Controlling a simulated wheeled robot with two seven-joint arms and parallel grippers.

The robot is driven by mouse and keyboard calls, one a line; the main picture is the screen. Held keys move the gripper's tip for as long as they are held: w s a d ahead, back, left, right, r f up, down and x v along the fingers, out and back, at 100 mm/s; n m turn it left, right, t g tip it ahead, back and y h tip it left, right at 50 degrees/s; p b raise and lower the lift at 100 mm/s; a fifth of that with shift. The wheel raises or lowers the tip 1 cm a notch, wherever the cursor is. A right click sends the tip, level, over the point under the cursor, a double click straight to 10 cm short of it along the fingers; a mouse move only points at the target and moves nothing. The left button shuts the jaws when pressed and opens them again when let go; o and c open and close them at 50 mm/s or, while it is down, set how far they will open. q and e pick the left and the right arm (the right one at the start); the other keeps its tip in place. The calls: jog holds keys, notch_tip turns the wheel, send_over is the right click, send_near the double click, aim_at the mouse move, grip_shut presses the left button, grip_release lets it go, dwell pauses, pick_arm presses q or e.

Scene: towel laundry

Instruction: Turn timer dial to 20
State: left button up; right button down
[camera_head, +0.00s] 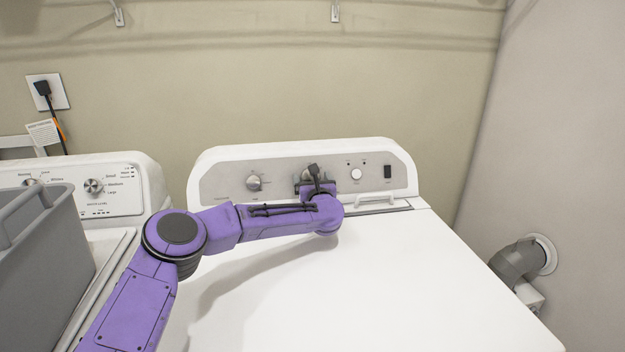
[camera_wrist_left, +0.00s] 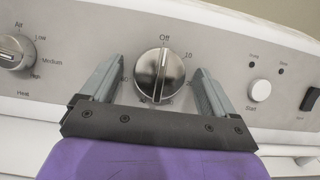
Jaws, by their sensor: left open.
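The timer dial (camera_wrist_left: 150,72) is a round silver knob on the dryer's grey control panel. "Off" is printed above it and "10" at its upper right; other numbers around it are partly hidden. Its raised ridge runs nearly upright, slightly tilted. My left gripper (camera_wrist_left: 160,88) is open, with one finger on each side of the dial and visible gaps to it. In the head view, my left gripper (camera_head: 316,187) is at the panel and covers most of the dial (camera_head: 306,174). My right gripper is in neither view.
A heat knob (camera_head: 253,183) is left of the dial; a start button (camera_head: 356,174) and a dark switch (camera_head: 388,171) are to its right. The white dryer top (camera_head: 400,270) is clear apart from my arm above it. A grey basket (camera_head: 40,260) stands at left on the washer.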

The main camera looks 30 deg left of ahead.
pick_arm(q)
jog(key=shift+c, duration=0.4)
jog(key=c, duration=1)
jog(key=shift+o, duration=0.2)
jog(key=shift+m, duration=0.3)
